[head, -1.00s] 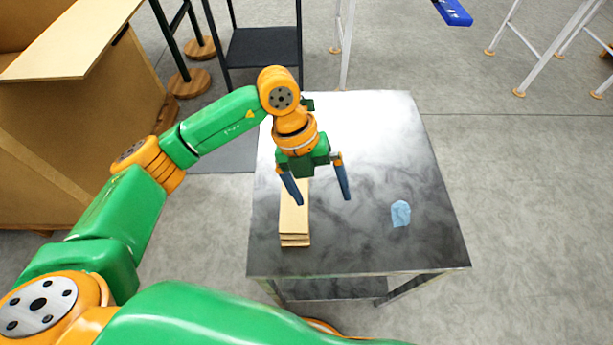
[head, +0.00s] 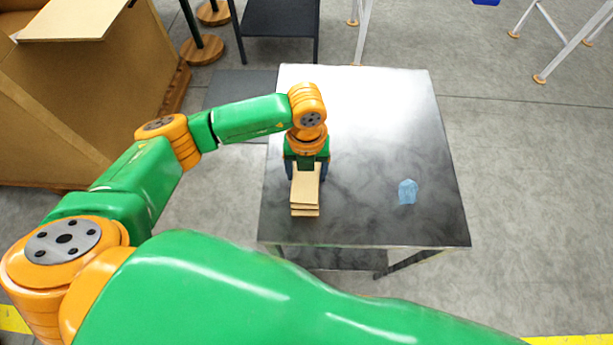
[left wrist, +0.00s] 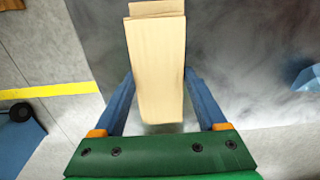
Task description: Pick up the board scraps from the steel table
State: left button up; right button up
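The board scraps (head: 306,188) are a small stack of tan strips at the left of the steel table (head: 370,215). My left gripper (head: 306,170) points down over the stack's far part. In the left wrist view, the blue fingers (left wrist: 158,78) lie along both long sides of the strips (left wrist: 157,55), with no clear gap at the tips. I cannot tell whether they press on the board or only straddle it. The fingertips and lower strips are partly hidden. My right gripper is not in view.
A light-blue crumpled piece (head: 407,191) lies on the table's right side. The rest of the tabletop is clear. A big cardboard box (head: 75,100) stands on the left, and a dark low stand (head: 280,25) is behind the table.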

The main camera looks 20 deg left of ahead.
pick_arm(q)
jog(key=shift+c, duration=1.3)
jog(key=shift+r, duration=0.1)
